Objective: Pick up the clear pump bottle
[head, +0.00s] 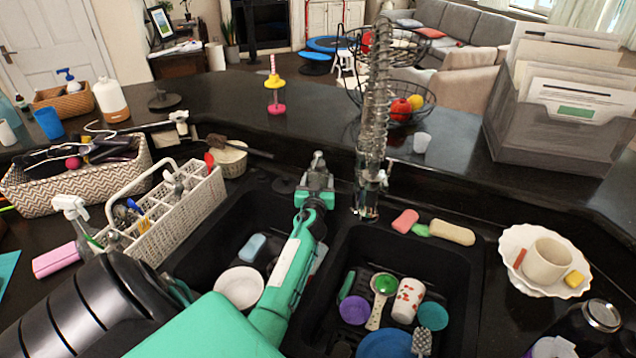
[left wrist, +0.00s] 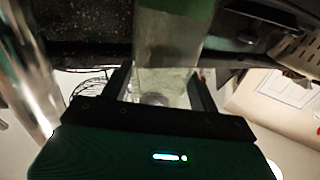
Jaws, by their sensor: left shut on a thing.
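The clear pump bottle (head: 318,164) is at the back edge of the sink, between the basins and left of the faucet. Its grey pump top shows above my left gripper (head: 315,186), which hides much of its body. In the left wrist view the see-through bottle (left wrist: 168,38), with a green part at the picture's top, sits between the fingers of my left gripper (left wrist: 164,82), which is shut on it. I cannot tell whether the bottle touches the counter. My right gripper is not in view.
The coiled faucet (head: 374,110) stands close on the right. A white dish rack (head: 160,210) is on the left. The right basin (head: 450,270) holds cups and utensils; the left holds a white bowl (head: 239,286). Sponges (head: 452,232) lie on the rim.

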